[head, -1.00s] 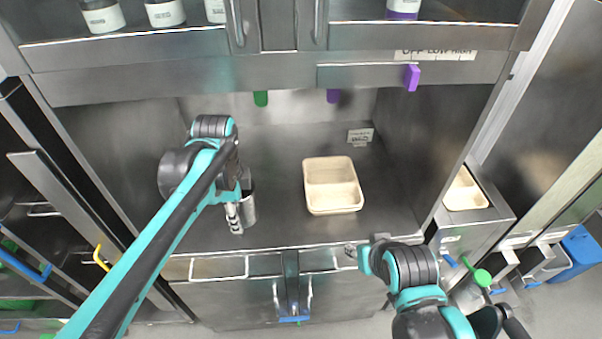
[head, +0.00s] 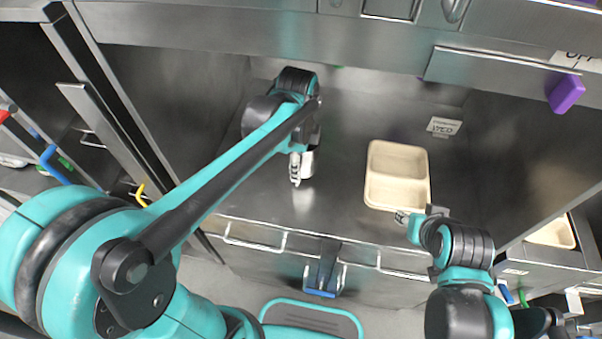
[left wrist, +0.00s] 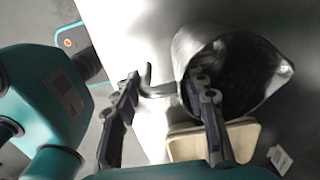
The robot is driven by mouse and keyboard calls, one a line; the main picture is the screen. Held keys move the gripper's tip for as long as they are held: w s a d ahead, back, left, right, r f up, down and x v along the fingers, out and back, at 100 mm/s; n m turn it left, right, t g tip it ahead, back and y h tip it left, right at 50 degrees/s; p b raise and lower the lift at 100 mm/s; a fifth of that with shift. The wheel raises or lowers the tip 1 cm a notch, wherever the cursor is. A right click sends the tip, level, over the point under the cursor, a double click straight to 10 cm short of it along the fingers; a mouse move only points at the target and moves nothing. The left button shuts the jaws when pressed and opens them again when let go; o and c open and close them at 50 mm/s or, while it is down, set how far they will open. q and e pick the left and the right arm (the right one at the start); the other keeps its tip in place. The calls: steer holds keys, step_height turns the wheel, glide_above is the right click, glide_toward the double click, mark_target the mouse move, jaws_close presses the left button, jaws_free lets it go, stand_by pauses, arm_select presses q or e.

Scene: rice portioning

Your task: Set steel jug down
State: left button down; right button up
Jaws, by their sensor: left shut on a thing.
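The steel jug (head: 308,163) is over the steel counter (head: 335,205), left of the beige two-part tray (head: 370,190). It is mostly hidden by my left gripper (head: 297,168) in the head view. In the left wrist view the jug (left wrist: 262,80) shows its open rim and dark inside, with its handle between the fingers of my left gripper (left wrist: 165,115). That gripper is shut on the jug. Whether the jug's base touches the counter I cannot tell. My right gripper (head: 402,217) is by the tray's front edge; its jaws are too small to read.
A small sign (head: 444,126) stands behind the tray. A purple handle (head: 566,93) sticks out from the upper cabinet. Another tray (head: 552,233) sits in a unit at the right. The counter between jug and tray is clear.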

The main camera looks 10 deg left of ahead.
arm_select(q)
step_height(320, 180, down, 4)
steer(key=shift+r+b, duration=0.1)
steer(key=shift+b, duration=0.55)
steer(key=shift+r, duration=0.1)
steer(key=c, duration=0.9)
jaws_free()
steer(key=shift+o, duration=0.2)
